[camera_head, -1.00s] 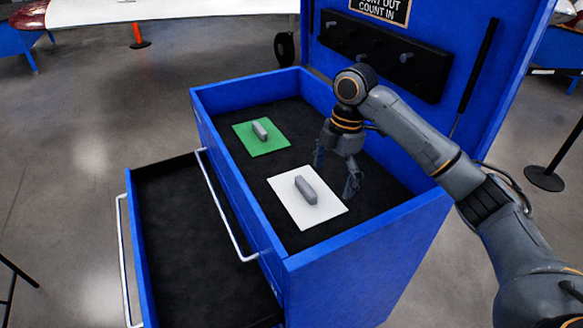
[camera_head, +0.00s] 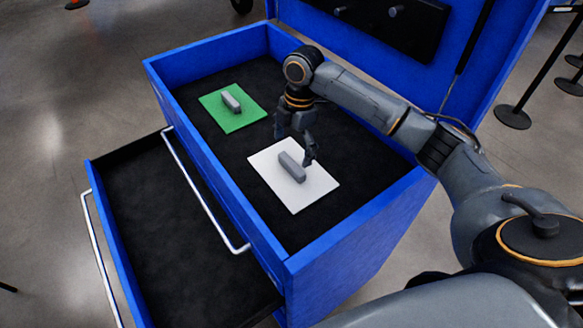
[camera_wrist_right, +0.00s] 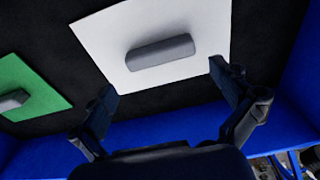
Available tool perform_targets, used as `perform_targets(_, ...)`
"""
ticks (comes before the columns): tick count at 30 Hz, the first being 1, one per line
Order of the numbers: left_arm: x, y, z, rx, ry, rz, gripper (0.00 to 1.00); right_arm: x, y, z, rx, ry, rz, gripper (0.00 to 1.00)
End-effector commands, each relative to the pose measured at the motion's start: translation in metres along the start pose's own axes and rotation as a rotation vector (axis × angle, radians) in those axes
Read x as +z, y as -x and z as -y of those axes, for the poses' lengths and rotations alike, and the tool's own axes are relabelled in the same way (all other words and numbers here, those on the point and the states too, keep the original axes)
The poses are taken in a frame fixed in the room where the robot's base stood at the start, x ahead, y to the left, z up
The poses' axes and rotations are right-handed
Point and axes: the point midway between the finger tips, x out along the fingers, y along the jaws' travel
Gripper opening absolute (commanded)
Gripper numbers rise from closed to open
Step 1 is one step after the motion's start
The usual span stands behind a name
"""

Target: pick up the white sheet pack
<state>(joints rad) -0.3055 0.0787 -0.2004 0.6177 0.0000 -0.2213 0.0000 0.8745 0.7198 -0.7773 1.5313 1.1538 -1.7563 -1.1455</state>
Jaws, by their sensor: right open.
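The white sheet pack (camera_head: 312,190) lies flat on the black floor of the blue cabinet's top compartment. A grey block-shaped handle (camera_head: 292,167) sits on its middle. My right gripper (camera_head: 294,150) is open above the pack's far edge, with one finger near the handle's far end in the head view. In the right wrist view the pack (camera_wrist_right: 205,25) and its handle (camera_wrist_right: 160,52) show ahead of the two spread fingers (camera_wrist_right: 165,85), with nothing between them. My left gripper is not in view.
A green sheet (camera_head: 241,116) with a similar grey handle lies farther back left in the same compartment. Blue walls (camera_head: 230,205) enclose the compartment. An empty black-lined drawer (camera_head: 170,235) is pulled out at the left. An upright blue panel stands behind.

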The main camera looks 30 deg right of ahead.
Motion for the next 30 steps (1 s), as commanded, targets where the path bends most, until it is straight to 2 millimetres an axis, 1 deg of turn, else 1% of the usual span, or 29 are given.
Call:
perform_targets(3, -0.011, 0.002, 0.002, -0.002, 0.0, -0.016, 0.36, 0.0, -0.007, 0.0, -0.001, 0.0, -0.001, 1.0)
perform_targets(6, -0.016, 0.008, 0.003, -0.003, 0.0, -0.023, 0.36, 0.001, -0.015, 0.001, -0.002, -0.002, -0.001, 1.0)
perform_targets(10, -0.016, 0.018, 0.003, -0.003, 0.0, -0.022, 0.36, 0.004, -0.035, 0.003, -0.004, -0.001, -0.001, 1.0)
perform_targets(12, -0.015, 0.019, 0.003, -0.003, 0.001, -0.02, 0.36, 0.003, -0.046, 0.002, -0.001, -0.001, -0.001, 1.0)
perform_targets(15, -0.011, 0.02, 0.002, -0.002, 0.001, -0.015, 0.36, 0.004, -0.055, 0.002, -0.001, 0.0, 0.0, 1.0)
perform_targets(18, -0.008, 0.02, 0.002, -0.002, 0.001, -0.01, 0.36, 0.004, -0.058, 0.002, 0.001, 0.001, 0.0, 1.0)
perform_targets(23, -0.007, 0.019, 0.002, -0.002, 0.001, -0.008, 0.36, 0.004, -0.058, 0.002, 0.001, 0.001, 0.0, 1.0)
perform_targets(24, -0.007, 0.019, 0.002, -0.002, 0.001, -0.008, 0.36, 0.004, -0.058, 0.002, 0.001, 0.001, 0.0, 0.92)
perform_targets(29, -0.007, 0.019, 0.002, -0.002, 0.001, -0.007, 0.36, 0.004, -0.058, 0.002, 0.001, 0.001, 0.0, 0.59)
perform_targets(30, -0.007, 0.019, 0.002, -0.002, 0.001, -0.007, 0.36, 0.004, -0.058, 0.002, 0.001, 0.001, 0.0, 0.51)
